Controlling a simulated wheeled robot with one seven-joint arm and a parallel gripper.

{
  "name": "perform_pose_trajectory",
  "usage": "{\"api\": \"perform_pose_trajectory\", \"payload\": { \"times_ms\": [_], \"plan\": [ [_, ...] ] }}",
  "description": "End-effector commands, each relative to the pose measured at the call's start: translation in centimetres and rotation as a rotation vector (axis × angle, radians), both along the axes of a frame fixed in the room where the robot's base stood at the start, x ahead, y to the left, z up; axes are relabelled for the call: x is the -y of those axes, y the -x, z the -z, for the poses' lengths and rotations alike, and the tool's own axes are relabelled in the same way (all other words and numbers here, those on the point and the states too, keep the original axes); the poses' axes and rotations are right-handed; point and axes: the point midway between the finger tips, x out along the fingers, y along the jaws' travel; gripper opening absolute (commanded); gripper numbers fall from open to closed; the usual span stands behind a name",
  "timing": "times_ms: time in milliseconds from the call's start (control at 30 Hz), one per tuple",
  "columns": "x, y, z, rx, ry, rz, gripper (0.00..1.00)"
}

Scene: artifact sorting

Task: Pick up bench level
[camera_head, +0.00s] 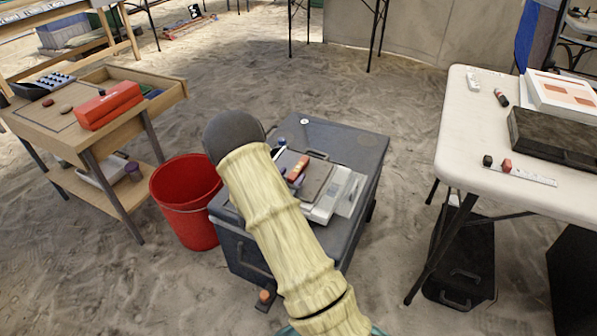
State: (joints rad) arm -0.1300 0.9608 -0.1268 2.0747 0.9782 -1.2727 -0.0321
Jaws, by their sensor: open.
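A small orange-red bar (298,169) lies on top of the grey case in the middle of the view. It may be the bench level, but it is too small to be sure. It lies beside a grey-brown flat item (315,181) and a white device (339,194). My arm, in a pale ribbed sleeve with a dark rounded joint, crosses in front of the case and hides part of its top. I cannot see my gripper's fingers in this view.
The grey case (345,137) stands on sand next to a red bucket (180,205). A wooden table (50,122) at left holds a red box (108,105). A white table (462,125) at right holds a dark tray (555,136) and small items. Sand behind the case is clear.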

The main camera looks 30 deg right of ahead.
Motion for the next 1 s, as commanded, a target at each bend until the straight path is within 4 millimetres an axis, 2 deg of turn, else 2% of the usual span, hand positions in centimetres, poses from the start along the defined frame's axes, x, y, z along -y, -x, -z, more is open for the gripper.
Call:
{"api": "perform_pose_trajectory", "payload": {
  "times_ms": [100, 233, 767, 867, 1000],
  "plan": [
    [1.6, -1.2, 0.5, 0.003, 0.000, 0.003, 0.49],
    [2.6, -2.0, 0.5, 0.002, 0.001, 0.001, 0.49],
    [2.7, -2.1, 0.4, 0.000, 0.001, 0.000, 0.49],
    [2.7, -2.1, 0.4, 0.000, 0.001, 0.000, 0.34],
    [2.7, -2.1, 0.4, 0.000, 0.001, 0.000, 0.06]
  ]
}}
